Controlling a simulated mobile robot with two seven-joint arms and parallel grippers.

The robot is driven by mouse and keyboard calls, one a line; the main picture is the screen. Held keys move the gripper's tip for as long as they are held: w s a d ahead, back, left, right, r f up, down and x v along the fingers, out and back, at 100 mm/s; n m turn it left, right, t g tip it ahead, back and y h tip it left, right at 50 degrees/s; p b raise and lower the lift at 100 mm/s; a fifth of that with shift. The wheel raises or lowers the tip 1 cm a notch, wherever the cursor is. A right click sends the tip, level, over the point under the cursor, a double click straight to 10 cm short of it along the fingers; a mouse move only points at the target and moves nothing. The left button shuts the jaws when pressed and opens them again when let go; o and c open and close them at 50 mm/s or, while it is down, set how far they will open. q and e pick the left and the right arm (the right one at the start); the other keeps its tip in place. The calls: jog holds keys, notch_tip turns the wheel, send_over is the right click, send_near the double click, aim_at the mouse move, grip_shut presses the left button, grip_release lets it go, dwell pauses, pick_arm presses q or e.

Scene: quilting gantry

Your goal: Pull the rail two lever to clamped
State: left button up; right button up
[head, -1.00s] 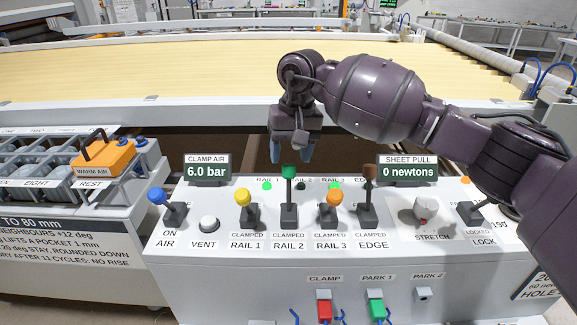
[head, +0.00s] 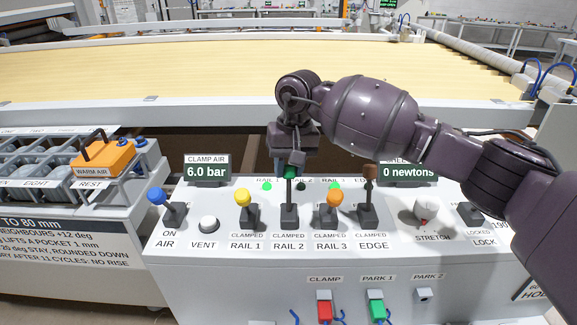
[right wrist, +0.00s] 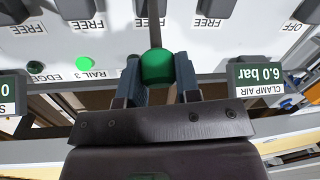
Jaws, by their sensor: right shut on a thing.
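The rail two lever (head: 289,193) has a green knob and stands on the panel above the RAIL 2 label. It leans to the back, away from the CLAMPED marking. My right gripper (head: 289,166) comes down from behind it and is shut on the green knob. In the right wrist view the green knob (right wrist: 157,68) sits between the two blue-grey fingers. The rail two lamp (head: 301,187) looks dark. My left gripper is not in view.
The yellow rail one lever (head: 243,197) and orange rail three lever (head: 334,199) stand close on either side, leaning to the front. The brown edge lever (head: 369,173) leans back. Green lamps (head: 267,186) show for rails one and three. Displays (head: 207,170) stand behind the levers.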

aim_at(287, 177)
grip_shut()
jog(key=shift+s+r+t, duration=0.3)
jog(key=shift+s+t, duration=0.05)
jog(key=shift+t, duration=0.15)
jog(key=shift+s+r+t+p, duration=0.3)
jog(key=shift+s+t+p, duration=0.2)
jog(key=shift+t+p, duration=0.1)
jog(key=shift+s+r+t+p, duration=0.2)
jog(key=shift+s+t+p, duration=0.2)
jog(key=shift+s+t, duration=0.45)
jog(key=shift+s+t+p, duration=0.35)
jog(key=shift+s+t, duration=0.3)
jog(key=shift+t, duration=0.3)
jog(key=shift+s+f+p, duration=0.1)
jog(key=shift+s+f, duration=0.2)
jog(key=shift+s, duration=0.5)
jog(key=shift+s+f+p, duration=0.15)
jog(key=shift+s+f, duration=0.1)
jog(key=shift+s, duration=0.55)
jog(key=shift+s+f+p, duration=0.1)
jog(key=shift+s+f, duration=0.2)
jog(key=shift+s, duration=0.5)
jog(key=shift+a, duration=0.1)
